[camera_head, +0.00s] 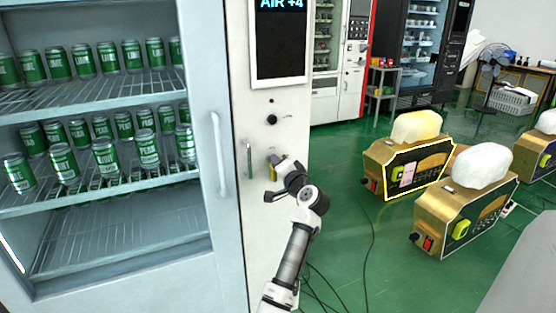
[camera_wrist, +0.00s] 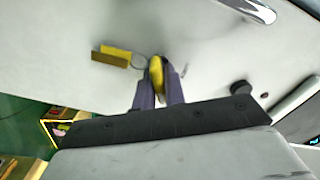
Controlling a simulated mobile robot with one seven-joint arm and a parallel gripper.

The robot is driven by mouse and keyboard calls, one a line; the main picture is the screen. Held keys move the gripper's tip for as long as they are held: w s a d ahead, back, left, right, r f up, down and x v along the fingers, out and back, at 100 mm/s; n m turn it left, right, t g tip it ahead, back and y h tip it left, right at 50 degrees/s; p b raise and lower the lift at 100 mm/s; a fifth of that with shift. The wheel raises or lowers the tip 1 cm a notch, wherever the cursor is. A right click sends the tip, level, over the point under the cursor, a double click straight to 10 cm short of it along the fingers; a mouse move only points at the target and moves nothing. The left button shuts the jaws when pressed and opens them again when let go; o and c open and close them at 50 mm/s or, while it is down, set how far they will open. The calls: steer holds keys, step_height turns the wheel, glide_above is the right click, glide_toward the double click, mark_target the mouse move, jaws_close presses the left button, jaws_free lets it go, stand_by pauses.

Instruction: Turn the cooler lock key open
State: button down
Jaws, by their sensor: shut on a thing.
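The cooler lock key's yellow head (camera_wrist: 157,74) sits between the two fingers of my gripper (camera_wrist: 158,82) in the wrist view. My gripper is shut on it, against the white panel. A yellow tag (camera_wrist: 111,56) hangs beside the key on a thin ring. In the head view my gripper (camera_head: 272,161) reaches the panel (camera_head: 270,222) right of the glass-fronted cooler. The key's tip and the lock are hidden by the fingers, so I cannot tell the key's angle in the lock. The cooler's door handle (camera_head: 219,155) is upright.
A metal handle (camera_head: 249,160) stands just left of my gripper. A black knob (camera_head: 272,119) and a screen (camera_head: 280,40) are above it. The cooler shelves hold several green cans (camera_head: 105,156). Gold machines (camera_head: 405,165) stand on the open green floor at right.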

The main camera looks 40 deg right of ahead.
steer(key=m+p, duration=0.3)
steer(key=m, duration=0.3)
steer(key=shift+f, duration=0.1)
stand_by(0.4)
steer(key=c, duration=1.5)
jaws_free()
steer(key=shift+s, duration=0.1)
steer(key=b+v, duration=0.3)
steer(key=v, duration=1)
steer(key=shift+s, duration=0.35)
